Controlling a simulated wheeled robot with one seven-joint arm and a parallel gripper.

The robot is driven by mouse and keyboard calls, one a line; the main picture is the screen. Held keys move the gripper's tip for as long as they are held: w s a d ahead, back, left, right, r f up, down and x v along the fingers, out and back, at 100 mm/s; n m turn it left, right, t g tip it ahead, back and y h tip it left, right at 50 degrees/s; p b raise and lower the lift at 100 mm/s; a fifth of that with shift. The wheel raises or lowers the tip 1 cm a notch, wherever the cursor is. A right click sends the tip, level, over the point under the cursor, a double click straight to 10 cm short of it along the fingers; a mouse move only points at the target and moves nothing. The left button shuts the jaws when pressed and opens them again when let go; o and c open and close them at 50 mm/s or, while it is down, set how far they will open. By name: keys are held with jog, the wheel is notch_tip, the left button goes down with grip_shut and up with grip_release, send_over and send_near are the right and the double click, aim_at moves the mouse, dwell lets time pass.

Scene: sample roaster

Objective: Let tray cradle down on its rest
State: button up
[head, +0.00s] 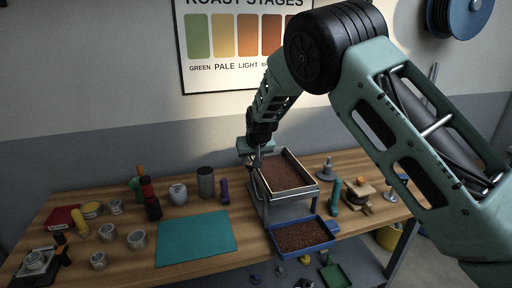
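The tray cradle (318,188) is a pale metal frame around a shallow tray of brown material, right of the middle of the bench in the head view. It sits above a grey metal stand (262,207); I cannot tell whether it touches a rest there or is held up. My gripper (257,163) points down at the cradle's left edge, close to or touching it. Its fingers are small and dark, so I cannot tell whether they are closed on the edge.
A blue tray of dark beans (332,232) lies in front of the stand. A teal mat (232,240) lies to the left. A dark grey can (206,183) and a purple-handled tool (224,192) stand left of my gripper. A teal upright tool (335,197) stands close on the right.

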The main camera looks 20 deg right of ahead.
jog(key=b+v, duration=0.2)
jog(key=v, duration=0.8)
jog(key=shift+r, duration=0.15)
jog(key=s+a+n+g+y, duration=0.15)
jog(key=s+a, duration=0.25)
jog(key=s, duration=0.7)
jog(key=s+a+n+g+y, duration=0.15)
jog(key=s+a, duration=0.35)
jog(key=s, duration=0.6)
jog(key=s+d+f+n+g+h, duration=0.1)
jog(key=s+n, duration=0.1)
jog(key=s, duration=0.9)
jog(key=s+d+f+n+g+h, duration=0.1)
jog(key=s+n+g, duration=0.1)
jog(key=s, duration=0.9)
jog(key=shift+s+d+f+n, duration=0.15)
jog(key=shift+d+f+n, duration=0.15)
jog(key=shift+d+n, duration=0.1)
